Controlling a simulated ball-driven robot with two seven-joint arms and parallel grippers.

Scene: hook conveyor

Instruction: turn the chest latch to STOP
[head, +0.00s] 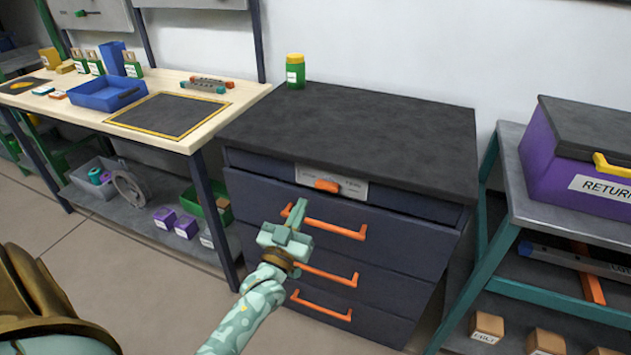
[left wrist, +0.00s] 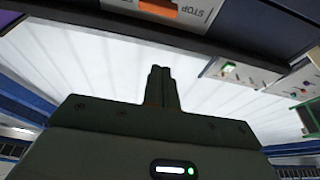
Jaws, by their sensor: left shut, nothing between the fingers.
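The orange chest latch (head: 326,185) sits on a pale label plate (head: 352,187) at the top front of the dark chest (head: 345,140). It lies roughly level along the plate; the plate's lettering is too small to read in the head view. In the left wrist view the latch (left wrist: 157,8) shows at the top edge, with an upside-down STOP label (left wrist: 207,14) to its right. My left gripper (head: 298,212) is shut and empty, fingers pointing up, below and left of the latch in the picture and apart from it. My right gripper is not in view.
Orange drawer handles (head: 335,228) stick out from the chest front around my left gripper. A green jar (head: 295,71) stands on the chest top. A wooden workbench (head: 215,107) is at left. A purple returns box (head: 580,150) stands on a shelf at right.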

